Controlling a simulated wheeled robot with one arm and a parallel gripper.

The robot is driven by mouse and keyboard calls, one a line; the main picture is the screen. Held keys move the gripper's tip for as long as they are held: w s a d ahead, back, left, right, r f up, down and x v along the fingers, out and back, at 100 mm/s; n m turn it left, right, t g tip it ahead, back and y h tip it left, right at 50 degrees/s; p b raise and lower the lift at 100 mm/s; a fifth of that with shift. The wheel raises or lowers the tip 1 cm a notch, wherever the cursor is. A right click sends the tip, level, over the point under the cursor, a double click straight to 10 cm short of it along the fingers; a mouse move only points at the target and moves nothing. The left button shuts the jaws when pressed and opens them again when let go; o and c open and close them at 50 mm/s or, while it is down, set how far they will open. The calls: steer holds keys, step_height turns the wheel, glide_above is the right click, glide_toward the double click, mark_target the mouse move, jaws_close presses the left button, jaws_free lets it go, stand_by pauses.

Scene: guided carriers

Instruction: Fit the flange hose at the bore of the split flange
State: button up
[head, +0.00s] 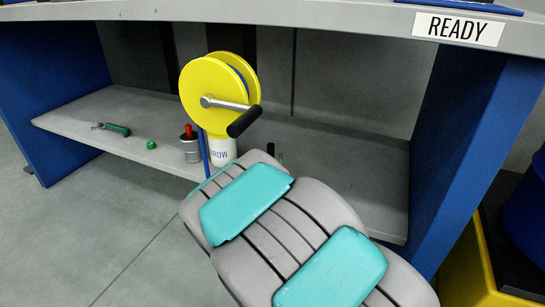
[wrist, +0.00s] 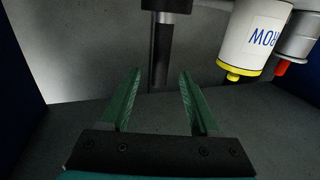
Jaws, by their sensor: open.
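In the wrist view my gripper (wrist: 160,74) is open, its two green fingers apart. A dark upright cylinder (wrist: 162,50) with a paler grey end shows in line with the gap between the fingertips; I cannot tell its depth, and no finger visibly touches it. I cannot tell whether it is part of the flange hose. No split flange or bore is recognisable.
A white container (head: 222,152) marked "ROW", also in the wrist view (wrist: 250,42), stands beside a red-topped metal can (head: 190,150). A green cap (head: 151,145) and green-handled tool (head: 116,129) lie left on the shelf (head: 75,118). Blue side panels (head: 465,145) bound the space.

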mark_target(272, 145)
steer(key=shift+w+d, duration=0.1)
steer(key=shift+w, duration=1)
steer(key=shift+w+r+b, duration=0.1)
steer(key=shift+w+b, duration=0.3)
steer(key=shift+w, duration=2.35)
jaws_close()
